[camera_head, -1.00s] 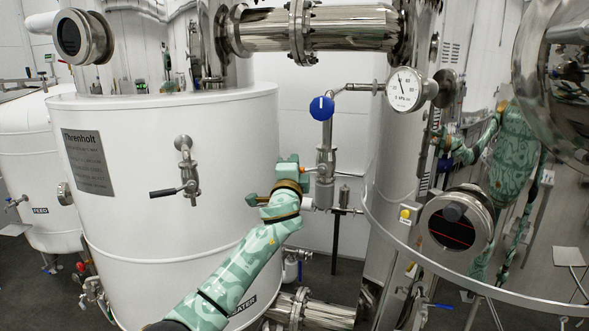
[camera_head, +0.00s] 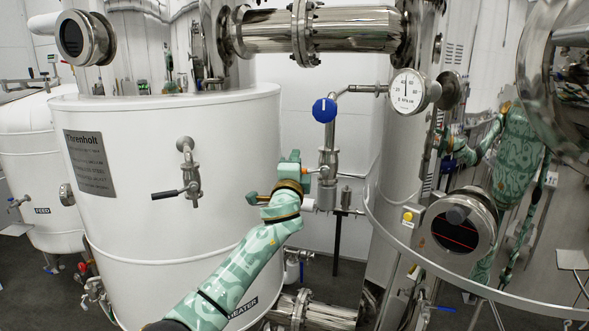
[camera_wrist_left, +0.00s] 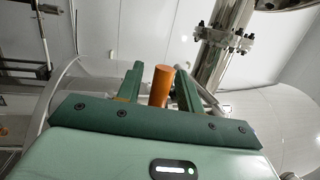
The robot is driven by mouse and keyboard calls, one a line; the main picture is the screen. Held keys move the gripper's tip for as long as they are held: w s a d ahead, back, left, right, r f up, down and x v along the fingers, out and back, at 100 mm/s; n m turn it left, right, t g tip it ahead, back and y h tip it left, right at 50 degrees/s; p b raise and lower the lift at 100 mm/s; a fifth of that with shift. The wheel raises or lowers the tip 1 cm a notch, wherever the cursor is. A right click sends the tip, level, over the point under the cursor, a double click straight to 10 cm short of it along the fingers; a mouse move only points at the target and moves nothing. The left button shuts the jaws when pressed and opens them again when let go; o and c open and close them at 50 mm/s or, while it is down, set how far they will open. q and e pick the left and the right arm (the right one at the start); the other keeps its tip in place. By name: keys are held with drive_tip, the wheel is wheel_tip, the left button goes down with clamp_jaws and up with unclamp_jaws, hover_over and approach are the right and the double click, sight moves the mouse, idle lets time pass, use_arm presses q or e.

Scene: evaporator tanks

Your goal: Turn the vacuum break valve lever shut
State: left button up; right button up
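The vacuum break valve (camera_head: 328,165) is a steel upright fitting in the gap to the right of the white tank in the head view. Its orange lever (camera_head: 308,170) points left, toward my left gripper (camera_head: 294,168). In the left wrist view the orange lever grip (camera_wrist_left: 161,85) stands between the two green fingers of my left gripper (camera_wrist_left: 158,88). The fingers look apart, with a gap on the left side and the right finger close to the grip. Contact cannot be told. The lever's far end is hidden. My right gripper is not in view.
A blue knob (camera_head: 324,110) sits above the valve, and a round pressure gauge (camera_head: 406,92) is to its right. The white tank (camera_head: 150,230) stands left, with a black-handled tap (camera_head: 183,190). A steel rail (camera_head: 430,270) curves at right.

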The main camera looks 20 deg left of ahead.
use_arm(q)
drive_tip(key=b+v, duration=0.1)
drive_tip(key=v, duration=1.5)
drive_tip(key=shift+b, duration=0.4)
drive_tip(key=shift+s+d+f, duration=0.1)
